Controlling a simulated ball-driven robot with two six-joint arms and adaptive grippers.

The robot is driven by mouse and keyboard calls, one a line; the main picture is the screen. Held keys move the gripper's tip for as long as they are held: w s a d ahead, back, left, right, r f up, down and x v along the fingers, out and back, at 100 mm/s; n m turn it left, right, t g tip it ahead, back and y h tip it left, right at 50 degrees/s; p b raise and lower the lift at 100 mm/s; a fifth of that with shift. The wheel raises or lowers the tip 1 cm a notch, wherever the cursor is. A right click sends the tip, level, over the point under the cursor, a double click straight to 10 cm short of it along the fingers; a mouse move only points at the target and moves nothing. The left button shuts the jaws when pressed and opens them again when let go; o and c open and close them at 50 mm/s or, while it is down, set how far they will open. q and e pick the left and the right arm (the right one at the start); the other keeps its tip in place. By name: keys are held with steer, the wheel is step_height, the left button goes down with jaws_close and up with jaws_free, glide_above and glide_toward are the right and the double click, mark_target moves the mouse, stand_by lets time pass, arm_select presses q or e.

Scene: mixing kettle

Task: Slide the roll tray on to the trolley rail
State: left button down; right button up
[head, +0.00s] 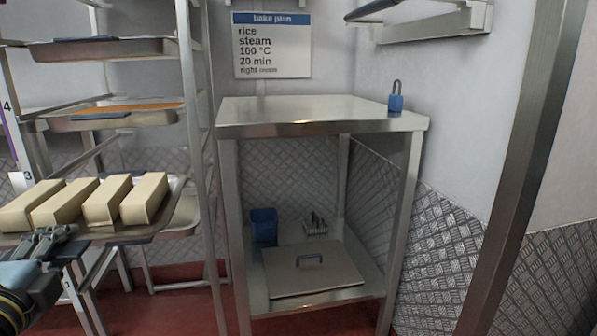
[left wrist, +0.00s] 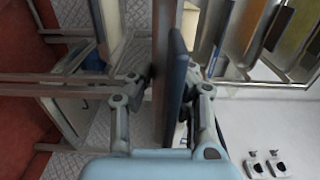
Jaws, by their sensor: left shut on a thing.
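The roll tray (head: 128,233) is a flat metal tray at the left of the head view, bearing several pale block-shaped rolls (head: 97,201). My left gripper (head: 45,243) is at its near edge and shut on it. In the left wrist view my left gripper (left wrist: 168,82) has its fingers on either side of the tray's edge, at a dark blue grip piece (left wrist: 178,88). The trolley (head: 190,120) is a tall metal rack with level labels such as 4 and 3. The tray is level with the trolley's lower part; whether it rests on a rail is hidden. My right gripper is out of view.
Two trays (head: 104,48) (head: 115,118) sit higher in the trolley. A sign (head: 271,45) hangs on the wall.

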arm_select(q)
steer(key=b+v, duration=0.3)
steer(key=v, duration=0.6)
steer(key=p+x, duration=0.1)
steer(key=x, duration=0.3)
steer(key=p+x, duration=0.1)
steer(key=x, duration=0.3)
steer(key=p+x, duration=0.2)
steer(key=x, duration=0.2)
steer(key=shift+w+r, duration=0.25)
steer(key=shift+r, duration=0.1)
steer(key=x, duration=1.1)
steer(key=shift+w+f, duration=0.25)
steer(key=shift+x, duration=1.05)
steer(key=shift+s+f, duration=0.1)
steer(key=shift+f, duration=0.15)
steer(key=shift+s+d+r, duration=0.15)
steer(key=shift+s, duration=0.55)
steer(key=shift+v, duration=1.15)
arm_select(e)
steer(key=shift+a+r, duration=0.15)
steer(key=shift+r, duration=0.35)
